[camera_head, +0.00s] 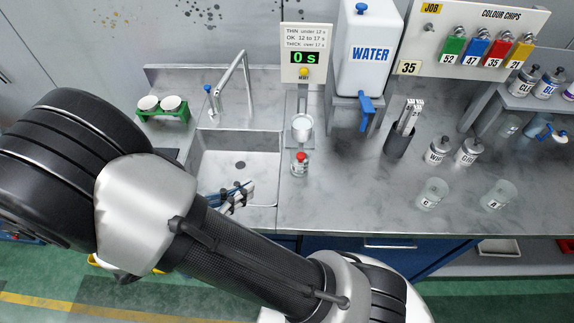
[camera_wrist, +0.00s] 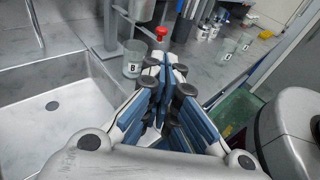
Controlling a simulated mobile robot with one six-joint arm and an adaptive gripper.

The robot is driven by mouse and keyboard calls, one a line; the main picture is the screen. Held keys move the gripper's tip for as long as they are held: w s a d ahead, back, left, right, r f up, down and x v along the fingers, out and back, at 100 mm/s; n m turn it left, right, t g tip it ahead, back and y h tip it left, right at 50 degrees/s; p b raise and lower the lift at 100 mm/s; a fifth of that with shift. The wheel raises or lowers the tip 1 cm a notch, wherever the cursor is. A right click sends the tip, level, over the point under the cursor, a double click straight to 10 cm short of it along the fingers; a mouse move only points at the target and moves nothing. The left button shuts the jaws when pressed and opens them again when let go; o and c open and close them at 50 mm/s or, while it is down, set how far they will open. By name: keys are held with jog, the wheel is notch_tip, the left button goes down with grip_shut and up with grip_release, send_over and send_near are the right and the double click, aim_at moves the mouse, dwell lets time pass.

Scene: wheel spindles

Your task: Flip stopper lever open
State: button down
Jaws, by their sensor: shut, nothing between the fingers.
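In the head view a white cup (camera_head: 301,126) hangs on a stand below the timer. A red knob (camera_head: 301,155), which looks like the end of the stopper lever, shows just below it, over a clear beaker (camera_head: 299,168). In the wrist view the red knob (camera_wrist: 160,33) stands above and right of the beaker marked B (camera_wrist: 133,60). The rest of the lever is hard to make out. My gripper (camera_head: 245,188) is shut and empty, over the sink's right front edge, left of and nearer than the beaker. In the wrist view its fingertips (camera_wrist: 166,68) are apart from the knob.
The sink (camera_head: 205,165) with its faucet (camera_head: 235,80) lies left. A timer (camera_head: 305,55) reads 0 s. A water tank (camera_head: 368,55) with a blue tap (camera_head: 367,105) stands right of the cup.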

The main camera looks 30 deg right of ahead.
jog(key=b, duration=0.3)
send_near(299, 160)
jog(key=x, duration=0.2)
jog(key=f+x, duration=0.1)
jog(key=x, duration=0.2)
jog(key=shift+w, duration=0.15)
jog(key=shift+w+d+f, duration=0.15)
jog(key=shift+w+d, duration=0.05)
jog(key=shift+d, duration=0.5)
